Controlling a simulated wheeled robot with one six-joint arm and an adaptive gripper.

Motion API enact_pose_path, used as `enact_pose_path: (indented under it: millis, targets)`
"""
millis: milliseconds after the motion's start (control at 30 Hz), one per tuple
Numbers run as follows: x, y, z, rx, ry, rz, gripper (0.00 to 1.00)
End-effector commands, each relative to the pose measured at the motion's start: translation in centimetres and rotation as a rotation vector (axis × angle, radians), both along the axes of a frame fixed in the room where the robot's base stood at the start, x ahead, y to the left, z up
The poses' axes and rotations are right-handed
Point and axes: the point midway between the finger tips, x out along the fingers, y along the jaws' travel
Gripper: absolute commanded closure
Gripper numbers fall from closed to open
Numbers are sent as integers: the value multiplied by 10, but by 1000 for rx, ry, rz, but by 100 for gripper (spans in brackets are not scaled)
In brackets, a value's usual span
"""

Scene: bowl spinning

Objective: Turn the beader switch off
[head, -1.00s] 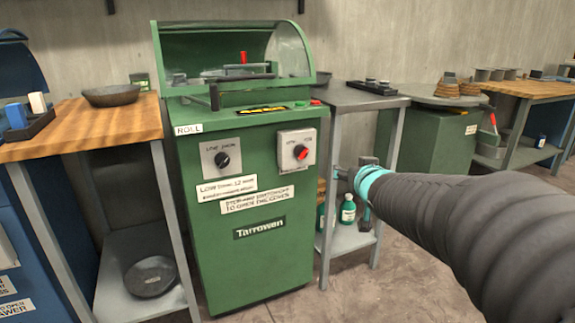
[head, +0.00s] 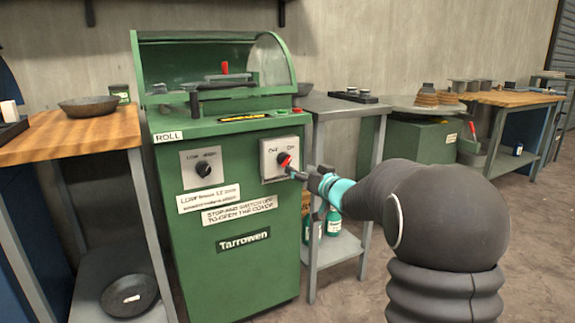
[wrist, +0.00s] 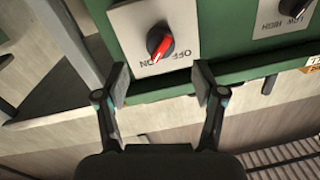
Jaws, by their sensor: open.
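The beader is the green Tarrowen machine (head: 235,270). Its switch is a black knob with a red pointer (head: 284,159) on a pale plate (head: 270,170) marked OFF and ON, at the right of its front. In the wrist view the knob (wrist: 158,41) shows with its labels below it; its red part slants towards the label edge, nearer ON. My gripper (head: 297,174) is just right of and slightly below the knob in the head view. In the wrist view my gripper (wrist: 162,78) is open and empty, its fingers spread either side of the plate's lower edge, apart from the knob.
A LOW/HIGH knob (head: 203,169) sits left of the switch. A clear cover (head: 270,60) tops the machine. A wooden bench with a dark bowl (head: 90,106) stands left. A grey table (head: 335,103) with green bottles below is close on the right.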

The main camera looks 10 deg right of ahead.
Motion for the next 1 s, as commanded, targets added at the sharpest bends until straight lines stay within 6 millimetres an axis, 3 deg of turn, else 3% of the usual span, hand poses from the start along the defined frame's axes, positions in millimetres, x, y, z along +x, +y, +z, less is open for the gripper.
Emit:
enact_pose_path:
  millis: [200,400,833,867,1000]
  targets:
    - [37,16,-1,0,1,1,31]
    - [60,24,0,0,0,0,31]
    - [69,28,0,0,0,-2,31]
    - [69,28,0,0,0,-2,33]
    - [69,28,0,0,0,-2,68]
